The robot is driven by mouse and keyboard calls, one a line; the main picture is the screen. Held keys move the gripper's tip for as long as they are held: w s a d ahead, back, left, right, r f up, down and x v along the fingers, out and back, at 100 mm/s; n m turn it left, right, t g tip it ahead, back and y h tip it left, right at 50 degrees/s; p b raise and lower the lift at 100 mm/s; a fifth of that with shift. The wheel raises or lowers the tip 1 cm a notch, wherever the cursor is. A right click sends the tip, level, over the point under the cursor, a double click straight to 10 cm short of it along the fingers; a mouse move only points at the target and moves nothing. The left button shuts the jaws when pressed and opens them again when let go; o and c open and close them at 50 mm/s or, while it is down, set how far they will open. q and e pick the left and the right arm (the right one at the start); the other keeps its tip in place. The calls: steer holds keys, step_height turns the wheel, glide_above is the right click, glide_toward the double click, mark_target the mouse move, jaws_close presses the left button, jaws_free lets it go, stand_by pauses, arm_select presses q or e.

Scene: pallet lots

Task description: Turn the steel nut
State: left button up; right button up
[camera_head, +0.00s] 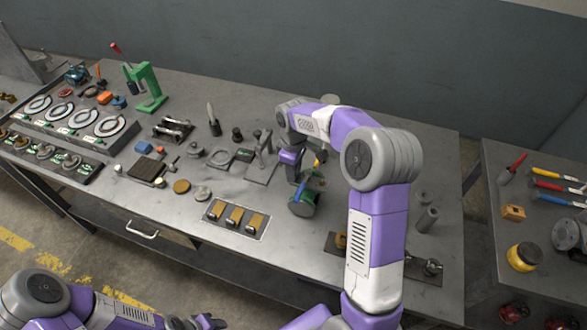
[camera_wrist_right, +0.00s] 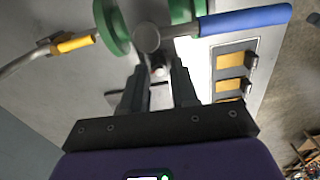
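My right gripper (camera_wrist_right: 159,66) points down at a fixture with green round parts (camera_wrist_right: 117,27), a grey round end (camera_wrist_right: 146,38) and a blue handle (camera_wrist_right: 245,20). In the wrist view its two dark fingers stand apart, with a small steel piece (camera_wrist_right: 160,71) visible between their tips. I cannot tell whether this piece is the steel nut or whether the fingers touch it. In the head view the green part (camera_head: 304,205) stands just below my right wrist, which partly hides this area.
A plate with yellow blocks (camera_head: 236,218) lies left of the green part. A green press (camera_head: 147,87) and a panel of round dials (camera_head: 82,118) stand farther left. A side table (camera_head: 540,215) with coloured-handled tools is at the right.

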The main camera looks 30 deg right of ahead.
step_height(320, 180, up, 8)
steer(key=shift+f+p, duration=0.15)
steer(key=shift+p, duration=0.6)
